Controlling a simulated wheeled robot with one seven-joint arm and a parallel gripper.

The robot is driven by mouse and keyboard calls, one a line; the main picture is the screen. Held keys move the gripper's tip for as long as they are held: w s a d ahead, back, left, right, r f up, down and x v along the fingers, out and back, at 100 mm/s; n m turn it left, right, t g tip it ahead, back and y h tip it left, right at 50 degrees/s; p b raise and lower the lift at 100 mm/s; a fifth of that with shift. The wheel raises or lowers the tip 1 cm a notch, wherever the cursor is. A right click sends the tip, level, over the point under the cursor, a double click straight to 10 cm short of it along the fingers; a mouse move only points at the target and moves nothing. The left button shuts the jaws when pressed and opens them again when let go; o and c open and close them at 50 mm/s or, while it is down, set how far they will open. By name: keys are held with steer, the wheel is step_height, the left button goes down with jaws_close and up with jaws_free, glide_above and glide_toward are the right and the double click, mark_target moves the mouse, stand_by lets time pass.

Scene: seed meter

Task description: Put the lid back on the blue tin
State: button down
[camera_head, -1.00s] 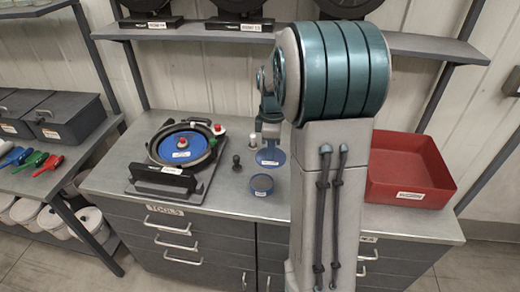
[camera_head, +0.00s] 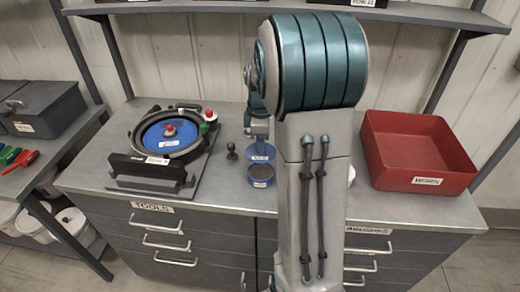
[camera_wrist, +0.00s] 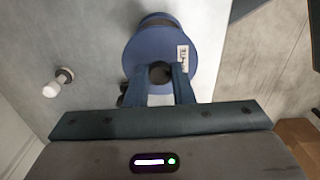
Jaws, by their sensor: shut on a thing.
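The blue tin (camera_head: 260,176) stands upright near the front edge of the grey worktop, with its dark open top showing. My gripper (camera_head: 258,136) is shut on the knob of the blue lid (camera_head: 261,152), just behind the tin in the head view. In the wrist view my two fingers (camera_wrist: 162,74) close on the dark knob, and the lid (camera_wrist: 148,48) spreads beyond them with a white label. A dark-topped round thing (camera_wrist: 158,18), apparently the tin, is partly hidden behind the lid. The gap between lid and tin cannot be told.
A round device with a blue disc (camera_head: 152,135) stands at left on the worktop. A small dark knobbed piece (camera_head: 232,151) is left of the tin. A red bin (camera_head: 415,181) is at right. My arm hides the middle. A white-headed peg (camera_wrist: 51,89) shows in the wrist view.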

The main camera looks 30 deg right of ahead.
steer(key=shift+f+b, duration=2.3)
steer(key=shift+f, duration=1.05)
steer(key=shift+f, duration=0.15)
steer(key=c, duration=0.7)
jaws_free()
steer(key=shift+r+p, duration=2.5)
steer(key=shift+r, duration=1.05)
